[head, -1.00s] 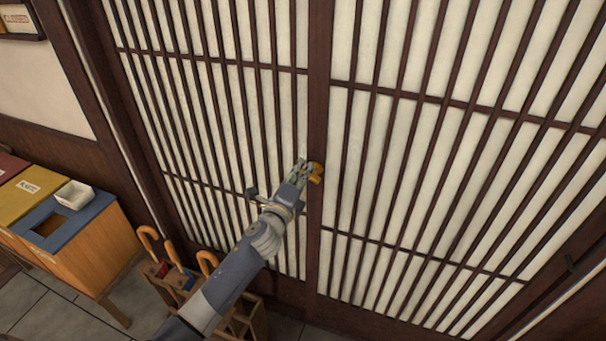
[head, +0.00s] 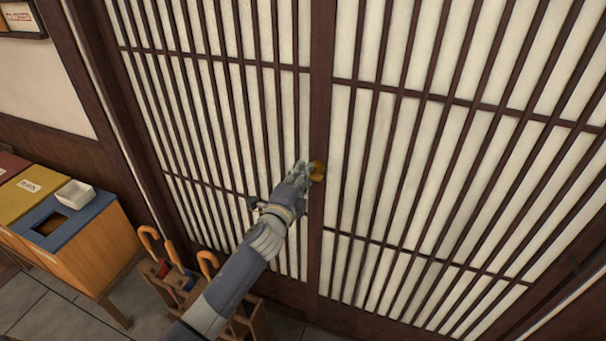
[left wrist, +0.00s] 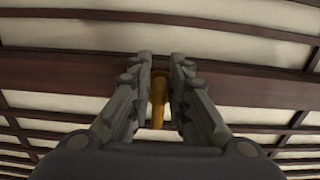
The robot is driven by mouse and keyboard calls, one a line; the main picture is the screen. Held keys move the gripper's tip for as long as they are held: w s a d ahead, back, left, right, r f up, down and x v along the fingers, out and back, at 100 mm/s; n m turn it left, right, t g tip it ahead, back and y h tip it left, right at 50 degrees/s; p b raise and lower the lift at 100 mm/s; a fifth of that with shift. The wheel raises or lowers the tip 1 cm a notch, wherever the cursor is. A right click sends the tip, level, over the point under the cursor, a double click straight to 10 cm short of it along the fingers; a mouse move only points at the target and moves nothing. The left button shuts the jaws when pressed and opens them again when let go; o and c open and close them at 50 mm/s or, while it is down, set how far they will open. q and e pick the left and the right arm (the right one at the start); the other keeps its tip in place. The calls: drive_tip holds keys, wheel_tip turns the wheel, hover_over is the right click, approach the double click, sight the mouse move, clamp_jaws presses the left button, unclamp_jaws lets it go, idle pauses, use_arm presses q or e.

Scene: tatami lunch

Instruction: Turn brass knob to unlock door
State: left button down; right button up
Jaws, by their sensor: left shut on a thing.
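The brass knob (head: 318,171) sits on the dark middle stile of the lattice sliding door (head: 320,110). My left gripper (head: 306,172) is at the knob, its fingers shut on it and covering its left part. In the left wrist view, the knob (left wrist: 158,95) stands upright between the two fingers of my left gripper (left wrist: 160,85), in front of the dark stile. The door panels appear closed. My right gripper is not in view.
An umbrella stand (head: 245,322) with several curved handles stands below my left arm. Sorting bins (head: 100,245) with a small white tray (head: 76,193) on top stand at the left. A "CLOSED" sign (head: 18,16) hangs at upper left.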

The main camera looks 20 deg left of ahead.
use_arm(q)
drive_tip(key=shift+f, duration=0.1)
drive_tip(key=c, duration=1.7)
unclamp_jaws()
drive_tip(key=shift+o, duration=0.2)
drive_tip(key=shift+s, duration=0.1)
drive_tip(key=s, duration=1.2)
drive_tip(key=shift+a, duration=0.15)
drive_tip(key=shift+w, duration=0.1)
